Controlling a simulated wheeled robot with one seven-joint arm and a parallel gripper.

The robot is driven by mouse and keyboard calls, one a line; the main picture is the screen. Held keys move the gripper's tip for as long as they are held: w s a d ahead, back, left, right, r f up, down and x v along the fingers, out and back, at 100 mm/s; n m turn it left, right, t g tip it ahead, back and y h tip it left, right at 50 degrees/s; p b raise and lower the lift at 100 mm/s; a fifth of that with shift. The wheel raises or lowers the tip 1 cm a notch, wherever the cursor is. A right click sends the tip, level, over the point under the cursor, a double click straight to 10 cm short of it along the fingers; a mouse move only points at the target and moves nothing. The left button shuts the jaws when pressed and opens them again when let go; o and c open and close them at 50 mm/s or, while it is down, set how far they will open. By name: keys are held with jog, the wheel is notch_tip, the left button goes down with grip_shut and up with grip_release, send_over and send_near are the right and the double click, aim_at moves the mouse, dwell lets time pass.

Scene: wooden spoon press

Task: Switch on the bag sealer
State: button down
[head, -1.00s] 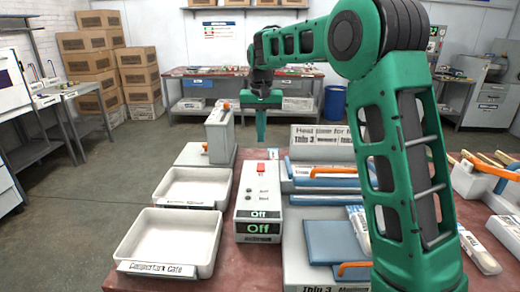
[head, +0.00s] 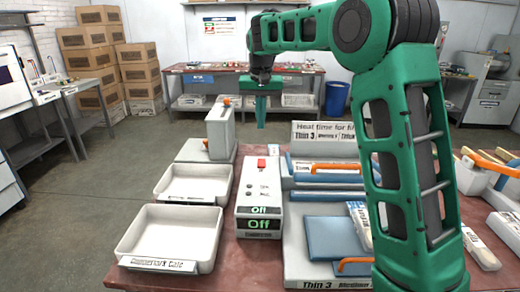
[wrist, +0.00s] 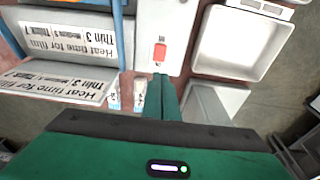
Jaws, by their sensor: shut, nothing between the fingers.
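A grey-white control box (head: 258,213) stands on the red-brown table, with two green displays that both read "Off". A red switch (head: 261,163) sits at its far end, and it also shows in the wrist view (wrist: 160,52). Beside the box on the right is a sealer with blue bars (head: 322,170) and an orange handle. My gripper (head: 261,124) is shut and empty, pointing down in the air above and beyond the switch in the head view. In the wrist view its fingertips (wrist: 161,80) appear just below the red switch, apart from it.
Two white trays (head: 165,262) and an upright grey unit with an orange knob (head: 220,130) stand left of the box. A sign about heat time (head: 322,137) stands behind the sealer. A second orange-handled device (head: 490,165) is at right.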

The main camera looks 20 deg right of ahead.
aim_at(261, 160)
jog(key=f, duration=0.4)
jog(key=w+f, duration=0.1)
jog(key=f, duration=0.4)
jog(key=w+f, duration=0.1)
jog(key=f, duration=0.4)
jog(key=shift+d, duration=0.35)
